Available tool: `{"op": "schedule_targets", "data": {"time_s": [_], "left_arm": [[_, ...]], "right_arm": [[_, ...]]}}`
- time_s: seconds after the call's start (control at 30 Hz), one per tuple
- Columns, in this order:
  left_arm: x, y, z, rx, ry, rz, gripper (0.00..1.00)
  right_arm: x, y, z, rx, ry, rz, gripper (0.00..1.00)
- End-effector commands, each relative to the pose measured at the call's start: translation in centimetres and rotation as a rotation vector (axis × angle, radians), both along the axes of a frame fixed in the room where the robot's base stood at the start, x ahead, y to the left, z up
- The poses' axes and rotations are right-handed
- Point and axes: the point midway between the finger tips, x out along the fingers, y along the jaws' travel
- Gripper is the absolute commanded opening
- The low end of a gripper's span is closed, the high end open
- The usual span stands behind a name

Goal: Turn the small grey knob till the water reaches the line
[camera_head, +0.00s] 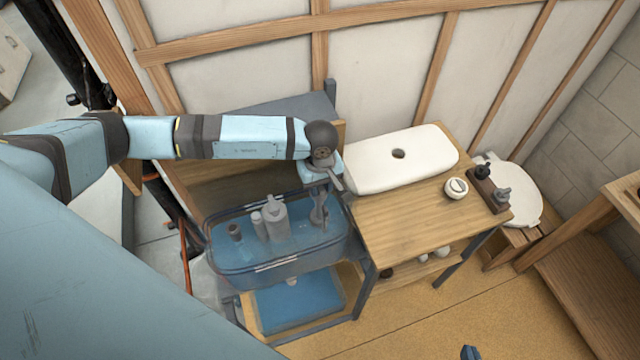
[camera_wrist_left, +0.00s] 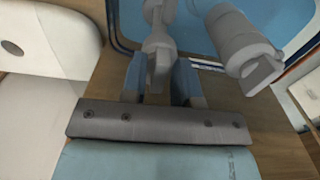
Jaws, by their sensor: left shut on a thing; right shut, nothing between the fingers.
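The clear tank (camera_head: 222,268) has blue water (camera_head: 300,250) in it and pale marks on its wall; I cannot tell the exact water level against the line. A grey fill valve (camera_head: 318,212) stands at the tank's right end, beside a taller grey valve (camera_head: 273,215). My left gripper (camera_head: 325,188) reaches in over that end. My right gripper (camera_head: 470,353) shows only as a shut tip at the bottom edge.
A white tank lid (camera_head: 400,158) lies on the wooden bench (camera_head: 410,228) to the right. A small white round part (camera_head: 455,188) and a dark holder (camera_head: 488,190) sit beyond it. The floor at front right is clear.

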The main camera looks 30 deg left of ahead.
Motion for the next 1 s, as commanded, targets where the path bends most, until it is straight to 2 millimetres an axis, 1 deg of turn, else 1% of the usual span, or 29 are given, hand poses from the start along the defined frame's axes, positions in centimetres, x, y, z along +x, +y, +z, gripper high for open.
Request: {"op": "schedule_targets", "data": {"time_s": [0.27, 0.6, 0.8, 1.0], "left_arm": [[0.1, -0.1, -0.3, -0.001, -0.002, 0.134, 0.04], [0.2, -0.1, -0.3, -0.001, -0.002, 0.417, 0.04], [0.3, -0.1, -0.2, 0.000, -0.002, 0.565, 0.04], [0.4, -0.1, -0.1, 0.000, -0.002, 0.672, 0.04]], "right_arm": [[0.0, 0.2, -1.6, 0.005, 0.002, 0.003, 0.00], [0.1, 0.8, -3.9, 0.012, 0.006, 0.014, 0.00], [0.1, 1.1, -4.8, 0.015, 0.004, 0.021, 0.00], [0.2, 1.0, -5.6, 0.013, 0.001, 0.020, 0.00]]}}
